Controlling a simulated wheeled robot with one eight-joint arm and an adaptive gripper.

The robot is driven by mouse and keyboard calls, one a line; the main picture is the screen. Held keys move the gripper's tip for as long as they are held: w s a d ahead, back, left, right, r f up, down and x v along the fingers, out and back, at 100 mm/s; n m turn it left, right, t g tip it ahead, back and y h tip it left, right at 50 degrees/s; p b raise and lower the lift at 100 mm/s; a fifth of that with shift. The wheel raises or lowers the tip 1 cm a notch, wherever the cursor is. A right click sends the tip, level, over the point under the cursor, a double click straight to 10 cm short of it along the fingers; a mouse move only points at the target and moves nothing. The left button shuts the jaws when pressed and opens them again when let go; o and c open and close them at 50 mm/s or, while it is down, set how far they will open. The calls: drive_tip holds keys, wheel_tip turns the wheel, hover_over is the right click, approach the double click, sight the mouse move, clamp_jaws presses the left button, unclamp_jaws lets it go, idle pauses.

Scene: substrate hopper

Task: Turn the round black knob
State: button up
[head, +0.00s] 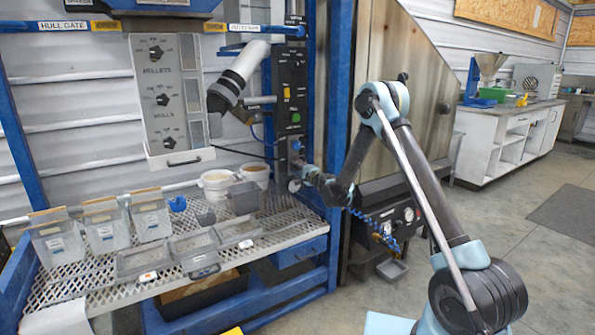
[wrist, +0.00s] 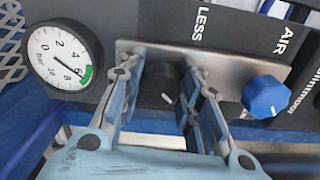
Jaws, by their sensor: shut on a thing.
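The round black knob (wrist: 160,84) with a white pointer mark sits on a metal plate in the wrist view. My gripper (wrist: 163,78) has its two light-blue fingers on either side of the knob and is shut on it. The pointer mark slants toward the lower right. In the head view my gripper (head: 304,172) is at the lower part of the black panel on the blue frame. The black knob cannot be made out there.
A blue star-shaped knob (wrist: 266,96) is right of my gripper, below the word AIR. A round pressure gauge (wrist: 62,54) is to the left. In the head view a mesh bench (head: 90,277) holds trays, bins and white buckets (head: 217,183) left of my gripper.

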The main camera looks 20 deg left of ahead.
drive_tip(key=shift+s+f+n, duration=0.1)
drive_tip(key=shift+n, duration=0.7)
drive_tip(key=o, duration=1.1)
drive_tip(key=v, duration=1.2)
